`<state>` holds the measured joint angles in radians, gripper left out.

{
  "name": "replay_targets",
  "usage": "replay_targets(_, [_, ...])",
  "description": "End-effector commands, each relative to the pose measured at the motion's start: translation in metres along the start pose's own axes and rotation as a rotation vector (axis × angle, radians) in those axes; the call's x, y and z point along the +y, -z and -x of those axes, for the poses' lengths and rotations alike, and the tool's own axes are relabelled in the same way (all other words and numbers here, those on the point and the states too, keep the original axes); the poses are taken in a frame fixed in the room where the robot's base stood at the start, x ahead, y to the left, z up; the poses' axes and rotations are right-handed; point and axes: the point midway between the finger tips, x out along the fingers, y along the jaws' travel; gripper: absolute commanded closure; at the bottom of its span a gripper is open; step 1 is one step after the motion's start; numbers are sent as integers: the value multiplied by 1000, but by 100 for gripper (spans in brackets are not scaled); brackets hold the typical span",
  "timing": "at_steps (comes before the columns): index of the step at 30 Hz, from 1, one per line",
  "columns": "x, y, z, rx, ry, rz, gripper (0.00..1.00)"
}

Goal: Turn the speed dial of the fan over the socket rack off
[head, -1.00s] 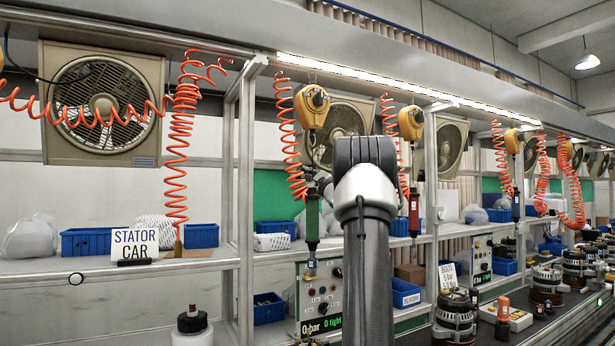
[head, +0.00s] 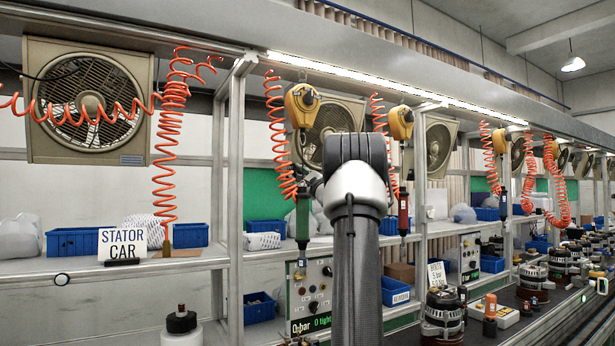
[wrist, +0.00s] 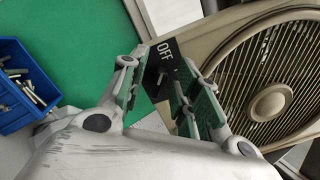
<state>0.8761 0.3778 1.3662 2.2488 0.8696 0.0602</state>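In the wrist view a beige fan (wrist: 268,103) with a round grille fills the right side. A black plate marked "OFF" (wrist: 166,57) is beside its housing, with a small grey dial piece (wrist: 161,79) partly showing below the lettering. My gripper (wrist: 160,78) is open, its green-padded fingers on either side of the plate and dial; I cannot tell whether they touch. In the head view the fan (head: 331,118) behind my arm is partly hidden by it, and the dial and most of my gripper are hidden. The socket rack cannot be made out.
Yellow balancers (head: 302,105) with orange coiled hoses and a green hanging tool (head: 302,220) are close to my arm. Another fan (head: 90,105) hangs at the left. A blue bin (wrist: 22,85) of bolts shows at the wrist view's left. Shelf posts (head: 228,190) stand nearby.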

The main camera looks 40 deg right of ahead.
Motion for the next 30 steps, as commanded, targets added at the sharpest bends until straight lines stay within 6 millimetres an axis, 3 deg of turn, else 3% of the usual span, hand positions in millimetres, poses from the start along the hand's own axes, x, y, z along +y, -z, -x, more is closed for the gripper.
replay_targets(15, [-28,-22,110,2,2,1,69])
replay_targets(21, [-33,-27,129,0,1,1,69])
replay_targets(30, [-34,-27,132,0,0,0,69])
